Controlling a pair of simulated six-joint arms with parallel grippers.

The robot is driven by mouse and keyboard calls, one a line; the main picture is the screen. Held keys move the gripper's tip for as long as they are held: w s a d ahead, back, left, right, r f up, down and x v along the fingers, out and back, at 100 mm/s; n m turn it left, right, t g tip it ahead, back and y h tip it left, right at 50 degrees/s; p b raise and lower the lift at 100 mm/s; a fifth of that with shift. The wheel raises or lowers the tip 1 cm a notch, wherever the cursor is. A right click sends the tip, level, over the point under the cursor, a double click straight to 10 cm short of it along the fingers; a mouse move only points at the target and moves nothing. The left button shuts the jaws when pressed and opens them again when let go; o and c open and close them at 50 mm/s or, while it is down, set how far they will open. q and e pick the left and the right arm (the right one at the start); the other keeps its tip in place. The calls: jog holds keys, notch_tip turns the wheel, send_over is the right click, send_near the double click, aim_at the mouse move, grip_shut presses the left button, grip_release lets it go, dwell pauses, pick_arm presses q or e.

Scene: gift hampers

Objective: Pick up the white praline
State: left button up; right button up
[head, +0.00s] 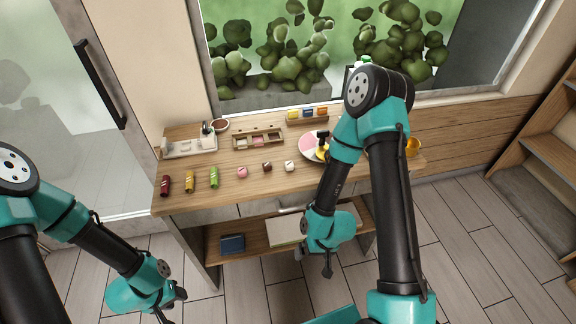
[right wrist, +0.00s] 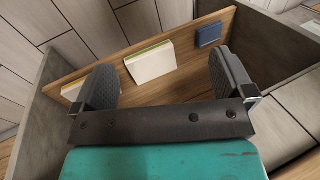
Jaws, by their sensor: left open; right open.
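The white praline (head: 289,166) sits on the wooden table (head: 225,190) near its front edge, right of a brown praline (head: 267,166) and a pink praline (head: 242,172). My right gripper (head: 327,264) hangs in front of the table, below the tabletop and apart from the praline. In the right wrist view its two fingers (right wrist: 162,64) are spread with nothing held, facing the lower shelf. My left gripper (head: 174,305) is low at the left, in front of the table and far from the praline, open.
A compartment box (head: 258,139), a white tray (head: 190,147) and a plate with a pink top (head: 308,142) stand behind the pralines. The lower shelf holds a blue book (head: 232,243). My right arm hides part of the table's right side.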

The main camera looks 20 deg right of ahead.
jog(key=shift+c, duration=0.5)
jog(key=c, duration=0.6)
